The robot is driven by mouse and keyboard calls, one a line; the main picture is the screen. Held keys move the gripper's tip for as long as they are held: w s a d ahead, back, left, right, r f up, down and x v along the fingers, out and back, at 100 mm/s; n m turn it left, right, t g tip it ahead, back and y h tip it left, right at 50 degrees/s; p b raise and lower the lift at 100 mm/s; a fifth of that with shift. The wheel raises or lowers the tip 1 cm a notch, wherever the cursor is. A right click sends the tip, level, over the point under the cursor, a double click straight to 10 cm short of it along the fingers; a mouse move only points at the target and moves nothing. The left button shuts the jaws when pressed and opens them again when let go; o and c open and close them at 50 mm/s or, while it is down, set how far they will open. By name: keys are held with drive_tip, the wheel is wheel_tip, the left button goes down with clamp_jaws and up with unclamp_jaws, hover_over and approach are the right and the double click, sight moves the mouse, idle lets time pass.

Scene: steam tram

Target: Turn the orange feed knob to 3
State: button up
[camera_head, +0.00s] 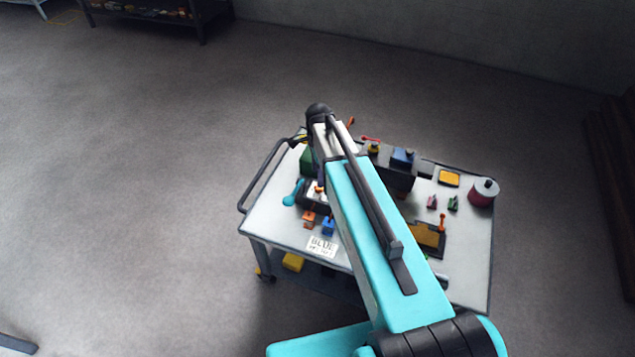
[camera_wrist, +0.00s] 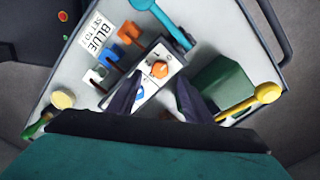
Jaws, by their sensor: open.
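The orange knob (camera_wrist: 159,68) sits on a pale panel with dark markings in the wrist view. Its pointer and the numbers are too small to read surely. A blue knob (camera_wrist: 140,93) is on the same panel, nearer my gripper. My gripper (camera_wrist: 160,82) is open, its two dark fingers on either side of the panel's near part, with the orange knob just beyond the fingertips. I cannot tell the height between them or any contact. In the head view my arm hides the gripper, and a small orange spot (camera_head: 319,189) shows beside it, likely the knob.
Beside the panel are a teal lever (camera_wrist: 165,17), a green box (camera_wrist: 220,85), a yellow-ended lever (camera_wrist: 266,93), and orange (camera_wrist: 130,34) and blue (camera_wrist: 112,51) pieces. A card reading "BLUE SET TO" (camera_wrist: 97,37) lies on the cart (camera_head: 275,220).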

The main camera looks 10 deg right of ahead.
drive_tip(key=shift+f+p, duration=0.8)
drive_tip(key=shift+f, duration=2.2)
drive_tip(key=shift+c, duration=0.5)
drive_tip(key=c, duration=1)
drive_tip(key=shift+o, duration=0.2)
